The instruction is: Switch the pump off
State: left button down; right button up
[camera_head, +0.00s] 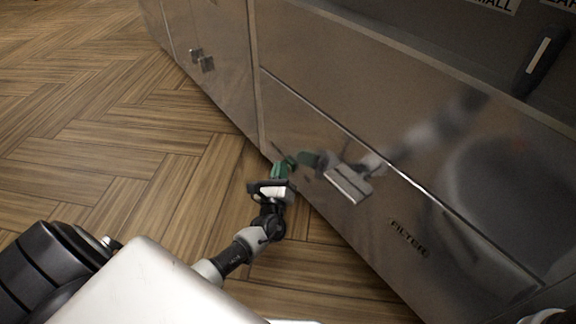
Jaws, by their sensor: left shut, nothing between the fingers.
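No pump switch can be made out in this view. My left gripper (284,168), with green fingertips, is shut and empty. It is low in front of the steel filter panel (440,215), left of the panel's square metal handle (348,183). A green reflection of the fingertips shows in the steel beside them. I cannot tell whether the fingertips touch the panel. The panel carries the word FILTER. My right gripper is not in view.
A steel cabinet door with small square knobs (202,60) is at the upper left. A dark upright handle (541,60) with a pale strip is at the upper right, near partly cut-off labels. The wooden herringbone floor (90,110) is clear on the left.

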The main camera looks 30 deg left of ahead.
pick_arm(q)
jog(key=shift+s+a, duration=0.1)
jog(key=shift+s, duration=0.05)
jog(key=s+a+p, duration=0.1)
jog(key=s+a, duration=0.1)
jog(key=s, duration=0.3)
jog(key=shift+s, duration=0.3)
jog(key=shift+a, duration=0.1)
dwell(0.5)
